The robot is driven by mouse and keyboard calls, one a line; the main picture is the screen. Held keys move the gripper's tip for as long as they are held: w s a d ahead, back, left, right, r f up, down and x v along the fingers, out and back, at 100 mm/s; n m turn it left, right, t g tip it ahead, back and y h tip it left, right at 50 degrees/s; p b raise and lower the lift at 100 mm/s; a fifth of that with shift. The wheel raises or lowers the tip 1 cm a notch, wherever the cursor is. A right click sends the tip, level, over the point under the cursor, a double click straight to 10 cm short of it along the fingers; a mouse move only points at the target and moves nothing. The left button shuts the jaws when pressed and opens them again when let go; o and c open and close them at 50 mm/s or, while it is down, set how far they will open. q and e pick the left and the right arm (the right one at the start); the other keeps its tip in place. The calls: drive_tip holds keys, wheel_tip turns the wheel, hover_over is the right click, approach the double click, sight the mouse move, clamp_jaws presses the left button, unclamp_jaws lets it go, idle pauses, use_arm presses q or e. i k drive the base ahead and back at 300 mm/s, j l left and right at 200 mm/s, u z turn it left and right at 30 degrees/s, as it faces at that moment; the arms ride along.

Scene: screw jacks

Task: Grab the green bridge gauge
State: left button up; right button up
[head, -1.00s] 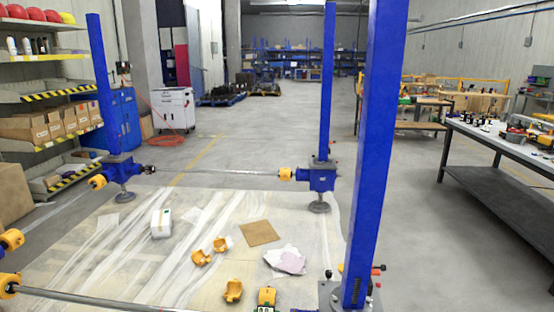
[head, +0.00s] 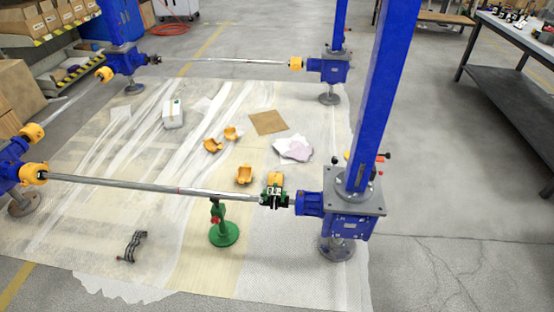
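A small green piece (head: 272,192) with dark parts sits around the shaft end at the right front gearbox, touching a yellow coupling half; it may be the green bridge gauge, but it is too small to be sure. A green stand (head: 224,233) with a round base and a red detail stands on the sheet under the long steel shaft (head: 140,187). A dark curved bracket (head: 132,246) lies on the sheet at the lower left. Neither of my grippers is in view.
Blue screw jack columns (head: 380,95) and gearboxes (head: 348,215) frame the plastic sheet (head: 180,270). Yellow coupling shells (head: 244,174), a cardboard piece (head: 268,122), a crumpled cloth (head: 293,149) and a white box (head: 173,113) lie on it. A workbench (head: 515,70) stands right; floor between is clear.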

sight(275, 189)
drive_tip(key=i+j+z, duration=0.15)
drive_tip(key=i+j, duration=0.15)
drive_tip(key=i+j+z, duration=0.2)
drive_tip(key=j, duration=0.25)
drive_tip(key=i+j+z, duration=0.15)
drive_tip(key=i+j, duration=0.15)
drive_tip(key=j, duration=0.15)
